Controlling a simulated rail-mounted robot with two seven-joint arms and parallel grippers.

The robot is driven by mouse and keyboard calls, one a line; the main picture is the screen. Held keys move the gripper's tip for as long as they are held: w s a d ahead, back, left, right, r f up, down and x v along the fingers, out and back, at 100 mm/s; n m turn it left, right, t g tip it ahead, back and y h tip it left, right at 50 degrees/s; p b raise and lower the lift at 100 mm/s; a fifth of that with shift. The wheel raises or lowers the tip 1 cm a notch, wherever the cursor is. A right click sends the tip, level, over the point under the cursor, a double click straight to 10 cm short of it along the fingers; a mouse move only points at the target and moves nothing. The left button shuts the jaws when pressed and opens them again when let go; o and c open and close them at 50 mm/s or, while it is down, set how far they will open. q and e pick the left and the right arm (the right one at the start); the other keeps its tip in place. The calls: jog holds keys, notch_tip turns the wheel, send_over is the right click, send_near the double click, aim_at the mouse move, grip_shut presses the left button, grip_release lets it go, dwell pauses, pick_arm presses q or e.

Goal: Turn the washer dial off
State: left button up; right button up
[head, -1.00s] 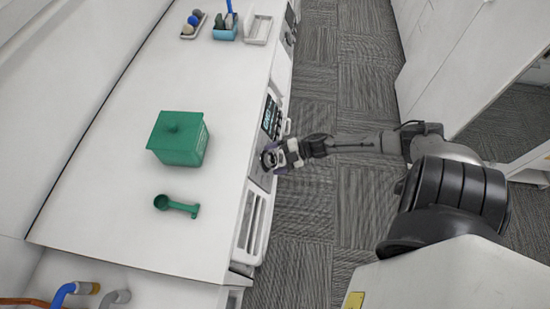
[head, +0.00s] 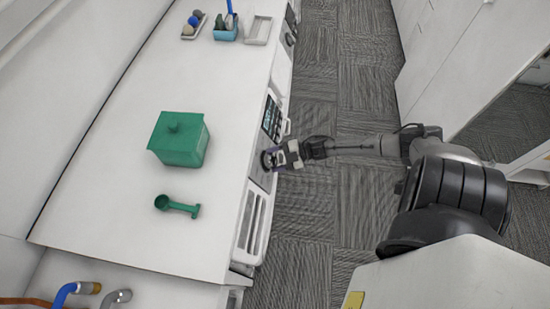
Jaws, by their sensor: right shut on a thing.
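The washer's front panel (head: 261,177) is below the counter's right edge, with a dark display (head: 271,118) farther along it. My right gripper (head: 269,160) is at the panel, shut on the round dark dial there. The gripper's fingers cover most of the dial, so its pointer and setting cannot be read. My left gripper is not in view.
The white counter (head: 110,140) holds a green lidded box (head: 180,140) and a green scoop (head: 177,206). A blue caddy (head: 226,30), a tray of balls (head: 194,25) and an empty tray (head: 258,30) stand at the far end. Carpeted floor (head: 320,210) lies clear to the right.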

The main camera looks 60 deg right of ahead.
jog(key=m, duration=0.2)
jog(key=m+t+p, duration=0.1)
jog(key=m, duration=0.1)
jog(key=shift+m+t+h, duration=0.3)
jog(key=shift+h, duration=0.1)
jog(key=shift+m+t+h+p, duration=0.6)
jog(key=shift+m+p, duration=0.15)
jog(key=shift+m, duration=1.55)
jog(key=o, duration=0.9)
jog(key=shift+s, duration=0.1)
jog(key=shift+s, duration=0.2)
jog(key=b+v, duration=0.1)
jog(key=v, duration=1.2)
jog(key=shift+s, duration=0.15)
